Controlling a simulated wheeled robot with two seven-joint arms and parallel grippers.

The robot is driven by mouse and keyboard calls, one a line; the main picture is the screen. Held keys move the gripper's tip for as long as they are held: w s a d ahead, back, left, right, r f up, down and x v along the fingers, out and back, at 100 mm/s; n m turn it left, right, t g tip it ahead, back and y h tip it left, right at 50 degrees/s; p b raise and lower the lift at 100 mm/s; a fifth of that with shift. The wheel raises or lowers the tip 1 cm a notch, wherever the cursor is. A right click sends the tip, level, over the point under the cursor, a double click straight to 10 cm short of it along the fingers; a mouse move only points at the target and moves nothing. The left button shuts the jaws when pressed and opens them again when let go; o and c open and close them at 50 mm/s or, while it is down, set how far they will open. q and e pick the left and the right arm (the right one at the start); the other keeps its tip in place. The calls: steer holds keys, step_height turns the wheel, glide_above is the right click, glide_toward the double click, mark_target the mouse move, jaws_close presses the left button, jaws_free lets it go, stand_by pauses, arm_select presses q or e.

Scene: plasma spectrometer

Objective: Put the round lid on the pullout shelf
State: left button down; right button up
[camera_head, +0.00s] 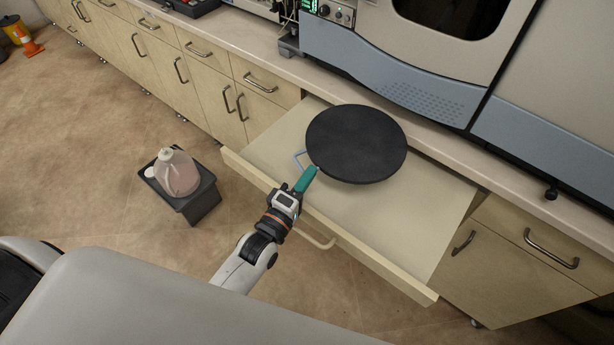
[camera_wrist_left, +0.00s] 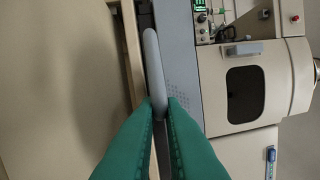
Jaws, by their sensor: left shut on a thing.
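The round lid (camera_head: 357,143) is a large dark grey disc over the pullout shelf (camera_head: 385,220), a pale board drawn out of the counter. My left gripper (camera_head: 314,170) has green fingers and meets the lid's near-left edge. I cannot tell how far the lid is above the shelf. My right gripper is not in view.
The counter (camera_head: 250,48) runs behind the shelf, with a large grey-blue instrument (camera_head: 385,60) on it. The shelf's raised front rim (camera_head: 355,255) faces me. A dark box (camera_head: 199,196) with a pinkish jug (camera_head: 178,174) stands on the floor to the left.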

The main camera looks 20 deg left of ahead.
arm_select(q)
steer(key=shift+f+b, duration=0.35)
steer(key=shift+f, duration=0.2)
steer(key=c, duration=1.5)
jaws_free()
steer(key=shift+c, duration=0.2)
